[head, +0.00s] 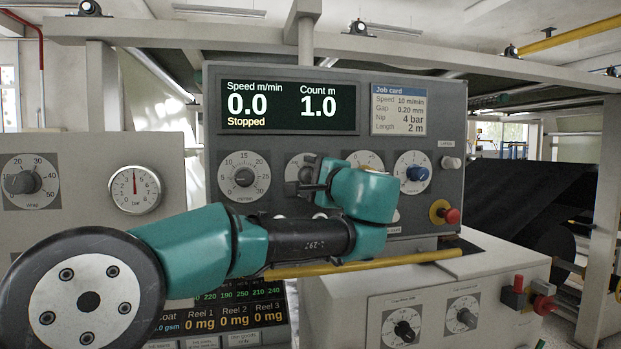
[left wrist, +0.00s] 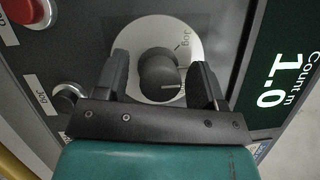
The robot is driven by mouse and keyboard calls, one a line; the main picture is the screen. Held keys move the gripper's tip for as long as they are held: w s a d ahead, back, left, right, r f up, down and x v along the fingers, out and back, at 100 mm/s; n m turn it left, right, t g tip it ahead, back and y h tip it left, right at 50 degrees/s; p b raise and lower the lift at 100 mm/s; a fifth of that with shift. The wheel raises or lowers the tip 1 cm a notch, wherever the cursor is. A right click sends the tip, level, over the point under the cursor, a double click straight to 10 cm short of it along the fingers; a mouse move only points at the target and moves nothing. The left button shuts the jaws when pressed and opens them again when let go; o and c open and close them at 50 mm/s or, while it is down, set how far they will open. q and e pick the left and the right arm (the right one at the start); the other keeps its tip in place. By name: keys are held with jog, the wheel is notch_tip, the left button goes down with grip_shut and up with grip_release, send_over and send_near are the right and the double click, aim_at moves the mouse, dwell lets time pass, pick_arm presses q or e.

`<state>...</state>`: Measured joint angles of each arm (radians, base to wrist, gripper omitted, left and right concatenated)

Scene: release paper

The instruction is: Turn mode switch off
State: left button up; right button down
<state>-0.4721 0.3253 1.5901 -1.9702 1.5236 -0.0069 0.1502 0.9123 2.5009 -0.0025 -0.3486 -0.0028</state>
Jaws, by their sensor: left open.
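The mode switch is a round dark knob (left wrist: 157,72) on a white dial plate in the left wrist view, with the word "Jog" at its upper right. A pale line on the knob points right, towards a label largely hidden by a finger. My left gripper (left wrist: 161,78) is open, with one finger on each side of the knob; I cannot tell whether they touch it. In the head view, my left gripper (head: 308,182) is at the panel, covering most of this switch's dial. My right gripper is not in view.
The grey panel's display (head: 290,106) reads speed 0.0, "Stopped", count 1.0. A yellow bar (head: 365,263) runs below the panel.

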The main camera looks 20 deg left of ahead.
pick_arm(q)
jog(key=v, duration=1.7)
jog(key=shift+d, duration=0.15)
jog(key=shift+s+f, duration=0.1)
